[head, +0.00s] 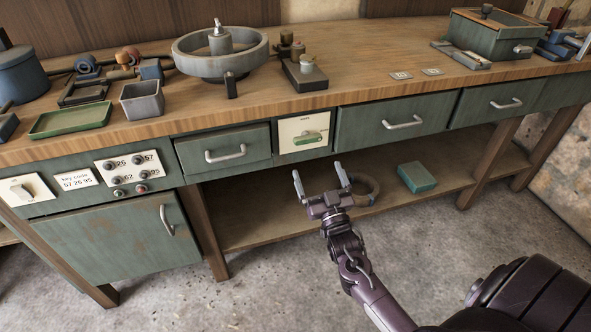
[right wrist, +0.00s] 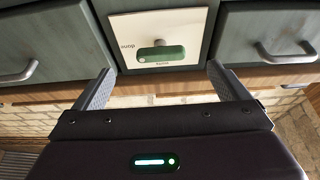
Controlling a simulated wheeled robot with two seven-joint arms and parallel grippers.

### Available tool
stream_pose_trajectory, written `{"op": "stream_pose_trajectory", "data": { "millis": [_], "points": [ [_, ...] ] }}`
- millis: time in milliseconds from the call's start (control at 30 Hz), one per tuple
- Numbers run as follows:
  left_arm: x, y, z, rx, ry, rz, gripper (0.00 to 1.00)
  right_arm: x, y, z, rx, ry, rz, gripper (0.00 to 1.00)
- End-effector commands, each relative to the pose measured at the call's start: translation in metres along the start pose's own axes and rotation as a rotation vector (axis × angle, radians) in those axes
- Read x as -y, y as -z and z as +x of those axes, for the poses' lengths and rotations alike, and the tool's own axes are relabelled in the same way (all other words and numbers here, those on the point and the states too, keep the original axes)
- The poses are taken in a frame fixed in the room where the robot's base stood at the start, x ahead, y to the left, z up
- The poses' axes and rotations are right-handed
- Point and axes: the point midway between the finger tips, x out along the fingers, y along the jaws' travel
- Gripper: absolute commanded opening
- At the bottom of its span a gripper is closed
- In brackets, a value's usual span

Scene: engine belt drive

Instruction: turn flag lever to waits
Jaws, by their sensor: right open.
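The flag lever (head: 308,137) is a green handle on a cream panel (head: 289,130) set in the bench front between two drawers. It also shows in the right wrist view (right wrist: 163,54), lying almost level across the panel around a small pivot. Small words are printed on the panel, too small to read surely. My right gripper (head: 320,176) is open and empty, below and in front of the panel, apart from the lever. In the right wrist view its fingers (right wrist: 163,88) spread to either side below the lever. My left gripper is not in view.
Drawers with bar handles flank the panel (head: 225,154) (head: 403,125). A lower shelf holds a ring (head: 366,190) and a teal box (head: 416,177). A wheel (head: 221,57) and a small dark stand (head: 305,74) are on the benchtop (head: 370,60) above. The floor in front is clear.

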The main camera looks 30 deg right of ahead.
Motion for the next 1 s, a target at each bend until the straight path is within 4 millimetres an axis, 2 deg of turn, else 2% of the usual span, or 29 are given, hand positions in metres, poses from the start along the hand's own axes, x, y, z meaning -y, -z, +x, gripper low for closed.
{"op": "stream_pose_trajectory", "data": {
  "millis": [167, 400, 600, 967, 1000],
  "points": [
    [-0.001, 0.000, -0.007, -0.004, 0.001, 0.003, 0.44, -0.003, 0.012, 0.012, -0.049, -0.005, 0.003, 0.94],
    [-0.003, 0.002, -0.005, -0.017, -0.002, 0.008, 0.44, -0.003, 0.014, 0.050, -0.048, -0.005, 0.003, 0.94],
    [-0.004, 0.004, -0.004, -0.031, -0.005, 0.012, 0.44, -0.003, 0.014, 0.074, -0.044, -0.005, 0.003, 0.94],
    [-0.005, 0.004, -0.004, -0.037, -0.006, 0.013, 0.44, -0.003, 0.014, 0.082, -0.041, -0.004, 0.003, 0.94],
    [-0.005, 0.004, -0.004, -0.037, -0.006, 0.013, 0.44, -0.003, 0.014, 0.082, -0.041, -0.004, 0.003, 0.92]
  ]
}}
